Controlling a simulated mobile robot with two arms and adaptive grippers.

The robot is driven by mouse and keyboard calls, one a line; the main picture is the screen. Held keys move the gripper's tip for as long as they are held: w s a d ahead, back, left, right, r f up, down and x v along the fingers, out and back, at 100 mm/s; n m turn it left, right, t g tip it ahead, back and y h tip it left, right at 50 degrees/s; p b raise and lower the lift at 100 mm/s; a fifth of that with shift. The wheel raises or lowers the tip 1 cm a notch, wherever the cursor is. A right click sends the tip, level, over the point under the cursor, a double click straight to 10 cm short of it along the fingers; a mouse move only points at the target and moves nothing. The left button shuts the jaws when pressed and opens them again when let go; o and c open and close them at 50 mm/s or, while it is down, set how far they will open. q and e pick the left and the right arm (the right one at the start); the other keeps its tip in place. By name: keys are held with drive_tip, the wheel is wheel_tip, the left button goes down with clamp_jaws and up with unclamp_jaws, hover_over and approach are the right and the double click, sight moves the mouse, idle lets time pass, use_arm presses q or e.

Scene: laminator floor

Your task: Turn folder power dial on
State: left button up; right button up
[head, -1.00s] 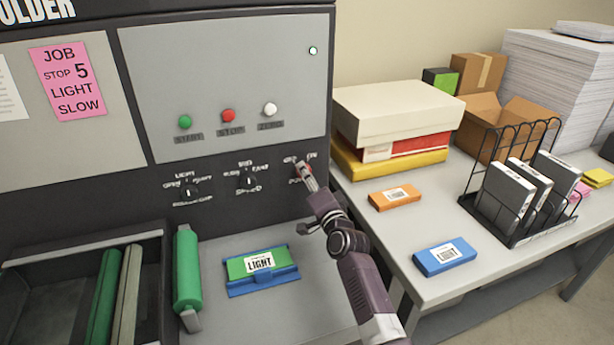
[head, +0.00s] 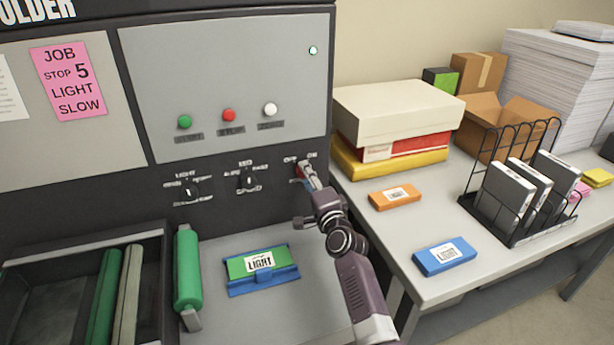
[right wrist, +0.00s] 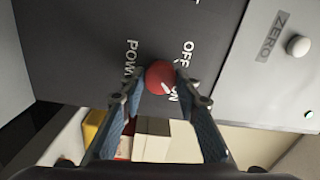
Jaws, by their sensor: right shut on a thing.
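The red power dial (right wrist: 160,77) sits on the dark folder panel, with POWER, OFF and ON lettering around it in the right wrist view. A white mark on the dial lies on the side near the ON lettering. My right gripper (right wrist: 158,82) has its two fingers closed on either side of the dial. In the head view my right gripper (head: 308,178) reaches the panel and covers most of the dial. My left gripper is not in view.
Two black dials (head: 190,189) (head: 248,181) sit left of the power dial. Green, red and white buttons (head: 270,109) are above. A table with boxes and a wire rack (head: 510,238) stands at right.

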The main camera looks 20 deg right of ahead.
drive_tip(key=o, duration=1.2)
drive_tip(key=shift+c, duration=0.2)
drive_tip(key=s, duration=1.2)
drive_tip(key=shift+d+f, duration=0.15)
drive_tip(key=shift+f, duration=0.1)
